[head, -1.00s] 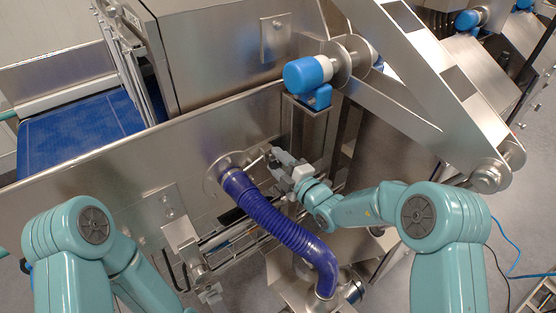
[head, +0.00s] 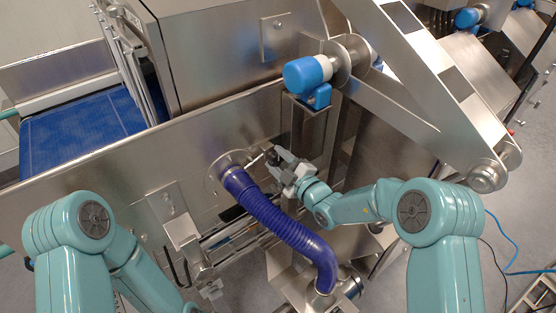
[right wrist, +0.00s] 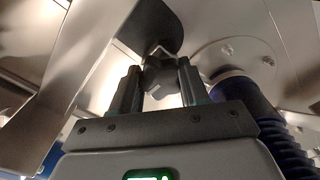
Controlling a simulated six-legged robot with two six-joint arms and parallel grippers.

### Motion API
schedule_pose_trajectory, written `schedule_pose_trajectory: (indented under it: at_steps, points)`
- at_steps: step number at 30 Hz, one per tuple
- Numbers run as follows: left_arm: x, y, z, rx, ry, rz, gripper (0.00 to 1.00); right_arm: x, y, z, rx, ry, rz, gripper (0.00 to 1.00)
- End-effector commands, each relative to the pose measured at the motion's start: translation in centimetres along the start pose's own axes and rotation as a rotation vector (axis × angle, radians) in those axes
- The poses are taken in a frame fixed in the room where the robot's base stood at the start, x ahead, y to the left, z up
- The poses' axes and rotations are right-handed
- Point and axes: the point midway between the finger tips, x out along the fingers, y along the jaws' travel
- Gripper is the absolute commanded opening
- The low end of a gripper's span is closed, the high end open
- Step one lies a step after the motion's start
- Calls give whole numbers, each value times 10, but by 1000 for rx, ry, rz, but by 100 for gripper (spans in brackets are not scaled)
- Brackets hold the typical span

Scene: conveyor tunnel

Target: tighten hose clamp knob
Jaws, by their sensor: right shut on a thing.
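The dark clamp knob (right wrist: 160,76) sits between the two fingers of my right gripper (right wrist: 156,88) in the right wrist view. In the head view, my right gripper (head: 274,157) is shut on the knob, beside the upper end of the purple ribbed hose (head: 265,212). The fingers largely hide the knob there. The hose also shows right of the fingers in the right wrist view (right wrist: 252,98). It joins a round steel flange (right wrist: 228,56) on the panel.
The steel side panel (head: 110,175) stands behind the hose. A blue-capped motor (head: 304,75) and a slanted steel arm (head: 425,90) are above my right arm. The hose's lower end meets a steel fitting (head: 347,283). A blue belt (head: 80,130) lies at the left.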

Motion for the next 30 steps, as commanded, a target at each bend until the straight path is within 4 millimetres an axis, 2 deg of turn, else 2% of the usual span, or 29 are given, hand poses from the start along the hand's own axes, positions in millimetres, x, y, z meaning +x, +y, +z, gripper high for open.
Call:
schedule_pose_trajectory:
  at_steps: [5,6,7,8,16,20,23,30]
  points:
    - [0,0,0,0,0,0,100,0,2,2,2,-5,5,14]
    - [0,0,0,0,0,0,100,0,2,2,2,-4,4,57]
    - [0,0,0,0,0,0,100,0,2,2,2,-4,4,67]
    - [0,0,0,0,0,0,100,0,1,2,2,-4,4,70]
    - [0,0,0,0,0,0,100,-1,0,1,0,-2,1,70]
    - [3,-1,0,0,0,0,100,-10,0,2,0,-2,1,70]
    - [7,-2,0,0,0,0,100,-28,0,3,1,-4,2,70]
    - [18,-7,0,0,0,0,100,-93,0,3,1,-5,3,70]
